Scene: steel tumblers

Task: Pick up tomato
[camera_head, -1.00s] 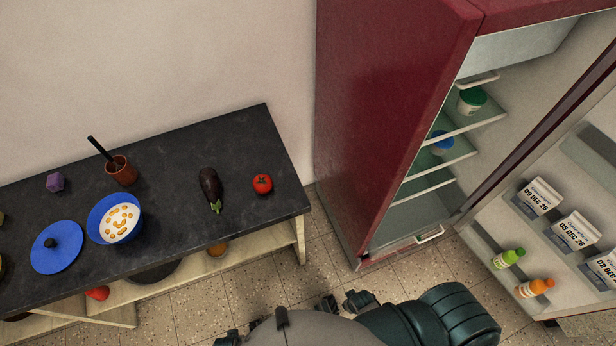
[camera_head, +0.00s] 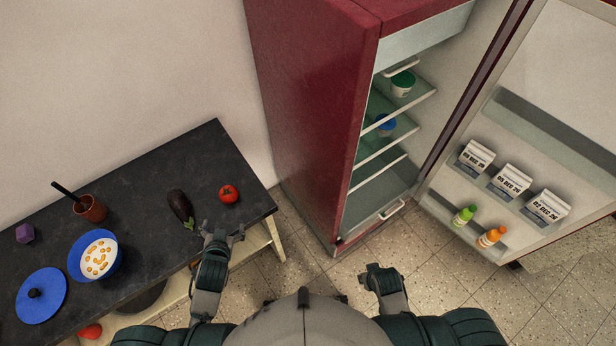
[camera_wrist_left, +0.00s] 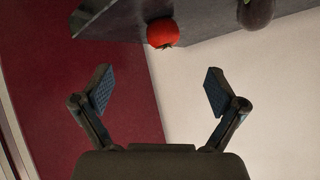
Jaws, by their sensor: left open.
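The red tomato (camera_head: 228,194) sits on the dark countertop near its right end. It also shows in the left wrist view (camera_wrist_left: 163,33), at the top, beyond the fingertips. My left gripper (camera_head: 222,232) is at the counter's front edge, a little in front of the tomato and apart from it. In the left wrist view its fingers (camera_wrist_left: 158,90) are spread wide with nothing between them. My right gripper (camera_head: 384,272) is over the floor in front of the fridge; its fingers are too small to judge.
An eggplant (camera_head: 180,206) lies just left of the tomato on the counter (camera_head: 140,180). A blue bowl (camera_head: 72,262), a blue lid (camera_head: 22,306) and a brown cup (camera_head: 92,206) stand farther left. The open red fridge (camera_head: 310,110) is to the right, with floor between.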

